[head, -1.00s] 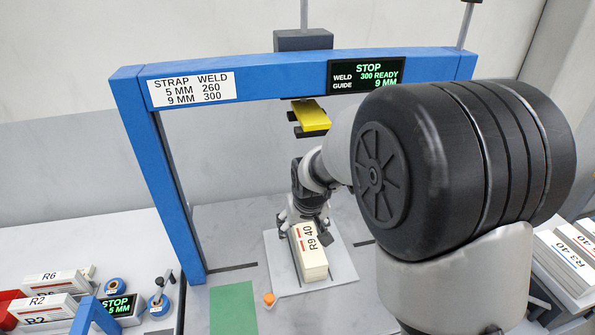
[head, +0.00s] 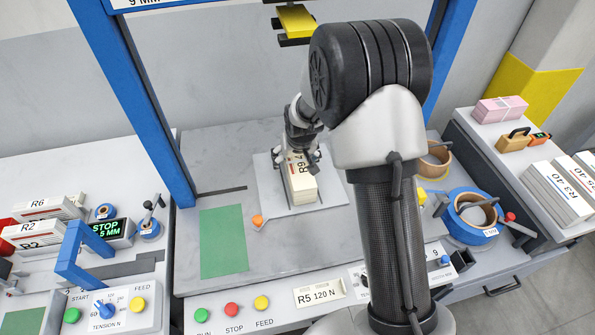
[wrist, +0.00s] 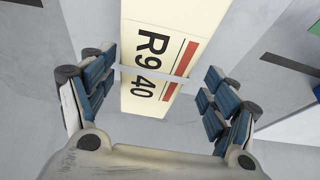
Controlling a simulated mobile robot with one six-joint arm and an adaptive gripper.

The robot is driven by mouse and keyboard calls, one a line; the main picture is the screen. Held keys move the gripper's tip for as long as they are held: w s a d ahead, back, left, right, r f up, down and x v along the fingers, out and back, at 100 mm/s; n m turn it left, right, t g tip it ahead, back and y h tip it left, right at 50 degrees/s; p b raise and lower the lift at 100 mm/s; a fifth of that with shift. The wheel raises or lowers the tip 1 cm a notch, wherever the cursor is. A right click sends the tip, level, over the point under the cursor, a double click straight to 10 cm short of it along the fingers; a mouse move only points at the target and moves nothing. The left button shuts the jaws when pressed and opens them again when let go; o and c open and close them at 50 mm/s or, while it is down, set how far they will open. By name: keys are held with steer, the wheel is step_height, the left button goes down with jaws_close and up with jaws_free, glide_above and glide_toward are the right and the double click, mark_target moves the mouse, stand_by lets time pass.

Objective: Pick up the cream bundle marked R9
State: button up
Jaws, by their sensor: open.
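The cream bundle marked R9 (head: 302,186) stands on a light plate (head: 330,192) under the blue frame. Its top reads R9 40 with a red stripe, and a pale strap crosses it in the wrist view (wrist: 160,50). My gripper (head: 302,160) is above the far part of the bundle. In the wrist view my gripper (wrist: 160,100) is open, with one blue-padded finger on each side of the bundle and a gap on both sides. Whether the fingertips reach below its top, I cannot tell.
A yellow head (head: 296,20) hangs from the blue frame (head: 135,95) behind my gripper. A green mat (head: 224,242) and a small orange piece (head: 257,220) lie left of the plate.

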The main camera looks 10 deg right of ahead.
steer(key=x, duration=0.1)
steer(key=b+x, duration=0.1)
steer(key=x, duration=0.1)
steer(key=b+x, duration=0.1)
steer(key=x, duration=0.1)
steer(key=shift+s+d+f, duration=0.2)
steer(key=shift+d+f, duration=0.1)
steer(key=shift+d, duration=0.1)
steer(key=shift+r, duration=0.1)
jaws_close()
steer(key=shift+r, duration=0.15)
stand_by(0.6)
